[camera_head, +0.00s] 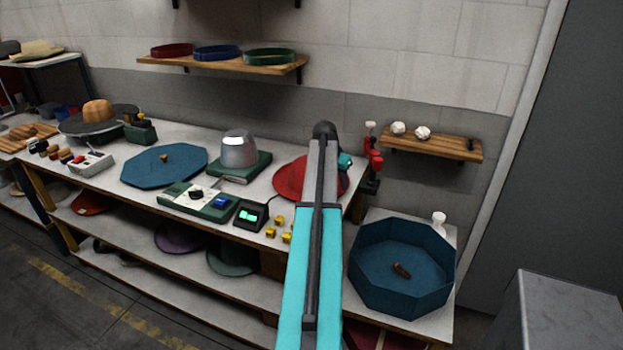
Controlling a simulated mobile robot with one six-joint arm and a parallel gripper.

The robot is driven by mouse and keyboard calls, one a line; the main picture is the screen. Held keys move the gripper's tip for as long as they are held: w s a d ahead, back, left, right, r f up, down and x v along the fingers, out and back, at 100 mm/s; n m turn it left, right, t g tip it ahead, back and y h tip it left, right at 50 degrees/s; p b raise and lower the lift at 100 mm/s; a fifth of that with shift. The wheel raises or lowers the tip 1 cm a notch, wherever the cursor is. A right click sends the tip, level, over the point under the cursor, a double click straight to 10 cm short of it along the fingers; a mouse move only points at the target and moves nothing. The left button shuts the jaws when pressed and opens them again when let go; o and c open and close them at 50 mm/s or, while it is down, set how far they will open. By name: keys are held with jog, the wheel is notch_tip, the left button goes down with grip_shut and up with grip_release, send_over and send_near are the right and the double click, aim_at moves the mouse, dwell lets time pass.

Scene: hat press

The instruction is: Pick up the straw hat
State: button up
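No thing in the camera_head view is clearly a straw hat. A pale straw-coloured hat-like shape (38,49) lies on a table at the far upper left, too small to tell its material. A tan rounded crown (98,112) stands on a dark round base or brim on the long bench; I cannot tell whether it is a hat or a block. A red hat-like round piece (289,180) lies on the bench, partly hidden by my arm. My cyan and grey arm crosses the middle of the view. My gripper does not show.
A metal dome press (239,152), a blue octagonal board (143,167) and green control boxes (194,199) stand on the bench. Hats lie on the lower shelf (160,262). A blue octagonal bin (440,296) stands at right, near a grey box (567,315). Floor is clear at lower left.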

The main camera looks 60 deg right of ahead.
aim_at(342, 191)
jog(key=shift+s+p+x, duration=0.1)
jog(key=shift+p+x, duration=0.3)
jog(key=shift+x, duration=0.35)
jog(key=shift+s+p+x, duration=0.15)
jog(key=shift+p+x, duration=0.2)
jog(key=shift+x, duration=1.3)
jog(key=shift+a, duration=0.1)
grip_shut()
